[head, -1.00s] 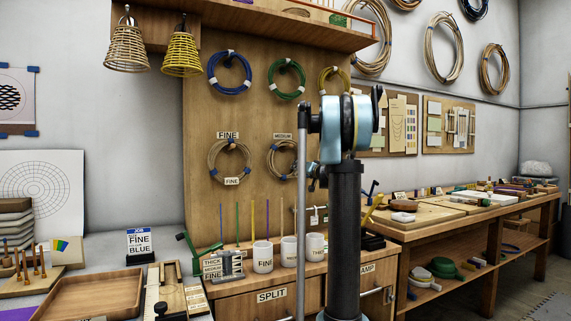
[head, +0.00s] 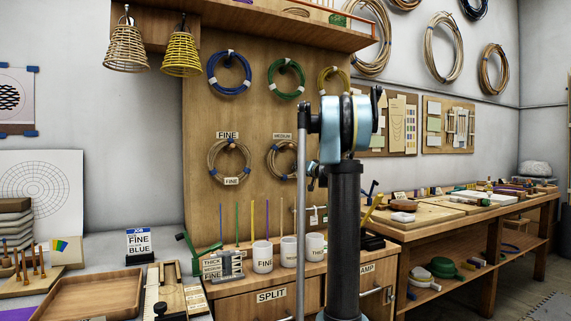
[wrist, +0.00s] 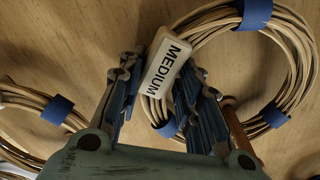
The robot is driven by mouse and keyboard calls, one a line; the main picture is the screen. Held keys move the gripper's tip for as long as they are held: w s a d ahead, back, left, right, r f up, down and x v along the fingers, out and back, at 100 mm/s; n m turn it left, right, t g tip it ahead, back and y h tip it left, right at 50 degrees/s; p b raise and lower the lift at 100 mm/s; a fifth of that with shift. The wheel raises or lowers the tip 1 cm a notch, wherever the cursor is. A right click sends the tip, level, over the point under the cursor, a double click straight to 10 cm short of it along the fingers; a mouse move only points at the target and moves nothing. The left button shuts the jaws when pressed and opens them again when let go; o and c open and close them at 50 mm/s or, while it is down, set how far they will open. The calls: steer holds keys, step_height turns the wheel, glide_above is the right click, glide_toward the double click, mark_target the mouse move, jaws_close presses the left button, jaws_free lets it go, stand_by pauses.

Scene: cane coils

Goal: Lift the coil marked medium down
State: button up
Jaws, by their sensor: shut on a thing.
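The medium coil is a ring of tan cane tied with blue bands. It hangs on the wooden board in the head view (head: 270,160), partly hidden by my arm, and fills the upper right of the wrist view (wrist: 292,50). Its white MEDIUM tag (wrist: 165,68) sits between the blue fingers of my gripper (wrist: 160,88). The fingers are shut on the coil's strands by the tag. A brown peg (wrist: 237,128) shows beside the right finger. In the head view my gripper is hidden behind my arm.
The fine coil (head: 213,160) hangs just left, under a FINE label. Blue (head: 213,75), green (head: 273,82) and yellow (head: 323,82) coils hang above. Labelled mugs (head: 263,257) and a slotted holder stand on the bench below. A shelf (head: 270,22) overhangs the board.

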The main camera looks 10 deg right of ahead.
steer(key=shift+s+d+r, duration=0.1)
steer(key=shift+r, duration=0.95)
steer(key=shift+c, duration=0.2)
steer(key=shift+s, duration=0.1)
steer(key=v, duration=1.2)
stand_by(0.5)
stand_by(0.4)
